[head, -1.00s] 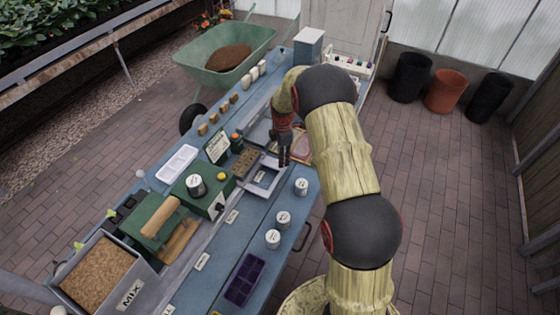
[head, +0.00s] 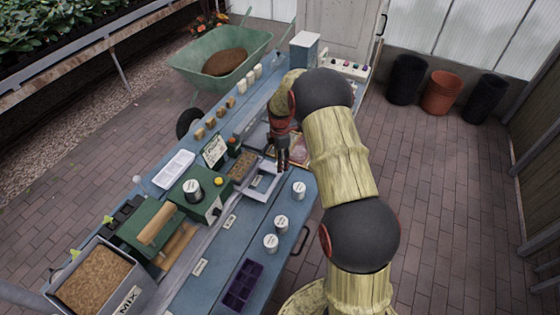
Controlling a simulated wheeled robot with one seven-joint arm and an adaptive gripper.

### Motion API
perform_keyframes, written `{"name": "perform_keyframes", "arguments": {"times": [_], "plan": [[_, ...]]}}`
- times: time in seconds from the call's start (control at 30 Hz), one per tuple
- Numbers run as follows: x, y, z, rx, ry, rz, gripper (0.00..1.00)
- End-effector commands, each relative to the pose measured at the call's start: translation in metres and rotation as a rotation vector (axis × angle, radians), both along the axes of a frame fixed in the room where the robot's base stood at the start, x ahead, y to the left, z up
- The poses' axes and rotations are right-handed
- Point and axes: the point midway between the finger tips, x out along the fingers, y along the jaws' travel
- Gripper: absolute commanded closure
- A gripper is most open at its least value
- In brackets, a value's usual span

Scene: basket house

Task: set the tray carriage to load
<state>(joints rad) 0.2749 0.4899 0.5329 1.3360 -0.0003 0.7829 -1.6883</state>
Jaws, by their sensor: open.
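What looks like the tray carriage is a pale grey square frame (head: 262,184) on the blue bench, at the right end of a grey rail (head: 214,222). A brown-filled tray (head: 241,167) sits just left of it. My gripper (head: 282,168) is open and points down near the frame's far right corner. Its dark fingers overlap the frame's edge in the picture; I cannot tell whether they touch it. No load mark is readable, and my arm hides part of the bench behind.
A green machine with a yellow button (head: 218,181) and a white-labelled can stands left of the frame. White cans (head: 299,190) stand on the near right side. A dark purple cell tray (head: 243,285) lies in front. A sign (head: 215,151) stands behind.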

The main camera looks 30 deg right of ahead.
Motion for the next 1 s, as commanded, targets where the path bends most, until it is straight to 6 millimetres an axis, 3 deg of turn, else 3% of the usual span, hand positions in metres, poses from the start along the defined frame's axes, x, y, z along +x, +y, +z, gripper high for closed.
{"name": "perform_keyframes", "arguments": {"times": [0.6,1.0], "plan": [[0.001,-0.001,0.104,0.0,-0.003,0.0,0.57],[0.001,-0.001,0.117,0.0,-0.001,-0.001,0.57]]}}
